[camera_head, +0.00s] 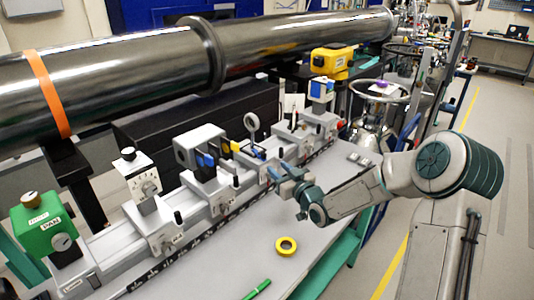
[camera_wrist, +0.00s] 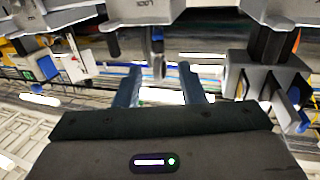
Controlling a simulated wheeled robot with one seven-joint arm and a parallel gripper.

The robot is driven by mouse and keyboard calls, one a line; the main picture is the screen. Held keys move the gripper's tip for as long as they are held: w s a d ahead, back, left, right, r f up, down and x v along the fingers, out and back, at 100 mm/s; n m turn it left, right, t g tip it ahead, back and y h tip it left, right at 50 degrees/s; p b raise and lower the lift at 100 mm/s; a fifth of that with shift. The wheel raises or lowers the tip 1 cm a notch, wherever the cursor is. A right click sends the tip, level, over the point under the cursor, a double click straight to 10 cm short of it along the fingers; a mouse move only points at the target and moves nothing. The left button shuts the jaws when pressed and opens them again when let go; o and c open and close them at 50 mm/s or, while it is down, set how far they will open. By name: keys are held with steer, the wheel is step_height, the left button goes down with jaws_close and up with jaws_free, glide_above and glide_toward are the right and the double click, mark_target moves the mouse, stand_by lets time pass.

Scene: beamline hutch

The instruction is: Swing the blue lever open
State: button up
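My gripper (camera_head: 281,178) is over the front edge of the rail in the head view, in front of the middle carriages. In the wrist view my gripper (camera_wrist: 160,70) has its two blue-grey fingers apart, with a dark post with a grey end (camera_wrist: 158,66) visible between and beyond them; I cannot tell its distance. A blue plate-like part (camera_head: 206,160) stands on the grey block at the middle of the rail, probably the blue part (camera_wrist: 294,94) at the right of the wrist view. Another small blue part (camera_head: 259,153) is near the ring mount. I cannot tell which is the lever.
A long metal tube (camera_head: 140,75) runs behind the rail. A green box with a gauge (camera_head: 45,228) stands at the left end. A yellow tape roll (camera_head: 286,246) and green marker (camera_head: 257,289) lie on the grey table (camera_head: 225,265).

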mark_target(265, 156)
steer(key=p+x, duration=0.2)
steer(key=x, duration=0.8)
steer(key=shift+d, duration=0.1)
